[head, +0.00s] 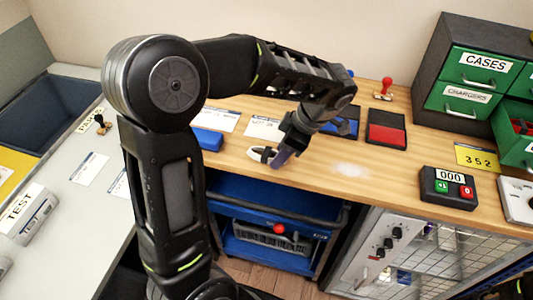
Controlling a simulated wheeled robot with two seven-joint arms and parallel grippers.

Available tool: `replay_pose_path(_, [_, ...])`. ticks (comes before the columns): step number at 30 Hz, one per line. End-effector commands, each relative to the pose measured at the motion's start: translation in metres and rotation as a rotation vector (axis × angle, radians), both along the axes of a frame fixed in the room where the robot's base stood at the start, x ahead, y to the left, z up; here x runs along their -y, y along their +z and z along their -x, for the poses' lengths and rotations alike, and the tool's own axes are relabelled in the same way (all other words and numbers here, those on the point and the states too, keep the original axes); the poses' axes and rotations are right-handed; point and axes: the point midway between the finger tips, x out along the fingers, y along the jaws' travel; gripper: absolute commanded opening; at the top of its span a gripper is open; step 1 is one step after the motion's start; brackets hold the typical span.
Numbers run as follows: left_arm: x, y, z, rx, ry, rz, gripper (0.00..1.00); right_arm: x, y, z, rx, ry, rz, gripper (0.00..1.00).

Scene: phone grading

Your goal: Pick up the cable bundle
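A small white looped bundle (254,151), which looks like the cable bundle, lies on the wooden worktop near its front edge. My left gripper (277,158) points down right at it, with its fingers over the bundle's right side. The fingers hide part of the bundle. I cannot tell whether they are closed on it or only beside it. My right gripper is not in view.
A red-and-black pad (386,129), a counter box reading 000 (447,187), a red-handled stamp (383,90) and a drawer cabinet (475,70) stand to the right. A blue cart (240,190) is below the worktop edge. Worktop between bundle and counter is clear.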

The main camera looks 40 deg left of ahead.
Motion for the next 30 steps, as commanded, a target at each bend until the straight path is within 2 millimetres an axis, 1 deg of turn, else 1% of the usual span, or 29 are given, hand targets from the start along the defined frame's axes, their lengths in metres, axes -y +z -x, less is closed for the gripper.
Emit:
replay_pose_path(1, [0.0,0.0,0.0,0.0,0.0,0.0,0.36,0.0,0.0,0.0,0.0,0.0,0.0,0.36])
replay_pose_path(2, [0.0,0.0,0.0,0.0,0.0,0.0,0.34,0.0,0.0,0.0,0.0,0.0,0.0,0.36])
replay_pose_path(14, [0.0,0.0,0.0,0.0,0.0,0.0,0.01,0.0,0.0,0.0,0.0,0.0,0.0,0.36])
replay_pose_path(23, [0.0,0.002,0.0,0.001,0.001,0.0,0.0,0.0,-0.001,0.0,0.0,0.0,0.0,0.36])
replay_pose_path(26, [0.0,0.009,0.0,0.003,0.001,-0.001,0.0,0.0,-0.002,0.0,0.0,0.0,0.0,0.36])
replay_pose_path(29, [0.0,0.023,-0.001,0.005,0.0,0.0,0.0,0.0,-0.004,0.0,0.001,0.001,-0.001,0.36])
replay_pose_path(30, [0.0,0.031,-0.001,0.006,0.0,0.0,0.0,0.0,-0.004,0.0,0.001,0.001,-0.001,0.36])
